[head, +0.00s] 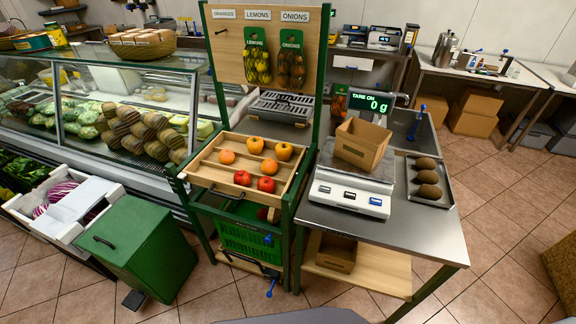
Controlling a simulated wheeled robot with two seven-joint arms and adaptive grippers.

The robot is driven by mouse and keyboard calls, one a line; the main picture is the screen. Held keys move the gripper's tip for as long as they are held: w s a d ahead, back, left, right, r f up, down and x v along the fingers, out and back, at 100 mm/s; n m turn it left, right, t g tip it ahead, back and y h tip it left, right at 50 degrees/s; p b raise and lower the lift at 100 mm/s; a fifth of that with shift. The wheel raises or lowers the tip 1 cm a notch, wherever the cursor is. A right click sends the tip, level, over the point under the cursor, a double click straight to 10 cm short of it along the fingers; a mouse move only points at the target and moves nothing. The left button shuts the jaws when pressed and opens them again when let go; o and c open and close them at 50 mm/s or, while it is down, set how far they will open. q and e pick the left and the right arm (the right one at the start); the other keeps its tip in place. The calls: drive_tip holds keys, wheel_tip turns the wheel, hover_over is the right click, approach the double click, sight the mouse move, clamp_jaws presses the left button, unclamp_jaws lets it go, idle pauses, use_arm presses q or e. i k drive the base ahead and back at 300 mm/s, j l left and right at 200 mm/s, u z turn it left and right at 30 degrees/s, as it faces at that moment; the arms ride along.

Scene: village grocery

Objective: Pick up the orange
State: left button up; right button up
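A sloped wooden tray (208,170) on a green-framed stand holds several loose fruits in rows. Two round, plain orange fruits look like oranges: one orange (227,157) lies at the left of the middle row and another orange (269,168) lies to its right. Behind them are two yellow-orange fruits, a left one (255,145) and a right one (284,151), which look more like apples. Two red fruits (242,178) lie in the front row. Neither of my grippers shows in the head view.
Right of the tray, a metal table (430,228) carries a scale (350,190) reading 0 g with an open cardboard box (361,143) on it, and a tray of brown fruits (428,177). A green bin (140,245) stands at left. Tiled floor is free at right.

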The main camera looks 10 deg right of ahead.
sight(269, 167)
drive_tip(key=i+j+z, duration=0.1)
drive_tip(key=j+z, duration=0.65)
drive_tip(key=z, duration=0.15)
drive_tip(key=i+j+z, duration=0.1)
drive_tip(key=j+z, duration=0.4)
drive_tip(key=j, duration=0.25)
